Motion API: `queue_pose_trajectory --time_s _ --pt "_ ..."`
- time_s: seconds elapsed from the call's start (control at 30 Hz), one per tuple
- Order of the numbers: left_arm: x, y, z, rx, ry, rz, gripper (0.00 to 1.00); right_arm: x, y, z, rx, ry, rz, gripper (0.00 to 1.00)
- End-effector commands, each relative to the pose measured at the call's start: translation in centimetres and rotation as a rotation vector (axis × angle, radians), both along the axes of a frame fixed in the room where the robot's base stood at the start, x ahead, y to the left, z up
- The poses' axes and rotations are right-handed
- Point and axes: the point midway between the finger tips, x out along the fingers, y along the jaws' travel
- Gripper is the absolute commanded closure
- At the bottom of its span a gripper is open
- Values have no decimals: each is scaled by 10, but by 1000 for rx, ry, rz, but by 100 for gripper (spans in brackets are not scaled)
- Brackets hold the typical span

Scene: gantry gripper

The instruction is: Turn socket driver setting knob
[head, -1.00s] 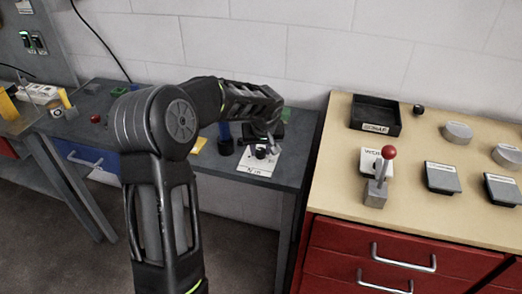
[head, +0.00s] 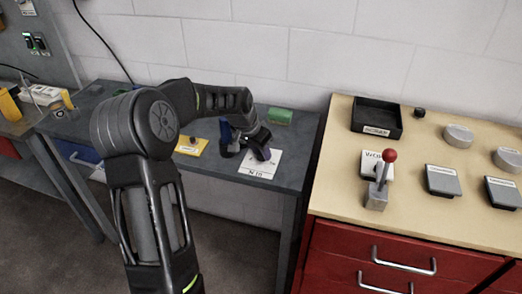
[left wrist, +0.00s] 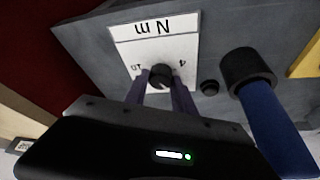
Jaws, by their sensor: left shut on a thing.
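The setting knob (left wrist: 161,75) is a small black round knob on a white plate (left wrist: 156,42) marked "N m", with a 10 on its left and a 4 on its right in the left wrist view. My left gripper (left wrist: 160,88) is shut on the knob, with one finger on each side of it. In the head view, my left gripper (head: 262,154) reaches down to the white plate (head: 260,168) on the grey bench and hides the knob. My right gripper is not in view.
A yellow plate (head: 192,147) and green block (head: 279,116) are on the bench. A red-knobbed lever (head: 381,175) stands on the right-hand cabinet.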

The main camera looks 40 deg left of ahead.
Motion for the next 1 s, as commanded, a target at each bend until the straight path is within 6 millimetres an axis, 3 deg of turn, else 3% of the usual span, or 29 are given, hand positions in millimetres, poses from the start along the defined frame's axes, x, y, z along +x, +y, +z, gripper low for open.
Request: queue_pose_trajectory --time_s 0.6,0.63,0.87,1.0 --pt "0 0 0 2 0 -67 100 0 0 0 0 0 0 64" --pt "0 0 0 2 0 -67 68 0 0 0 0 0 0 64" --pt "0 0 0 2 0 -66 50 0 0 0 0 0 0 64" --pt "0 0 0 2 1 -66 48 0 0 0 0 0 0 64"
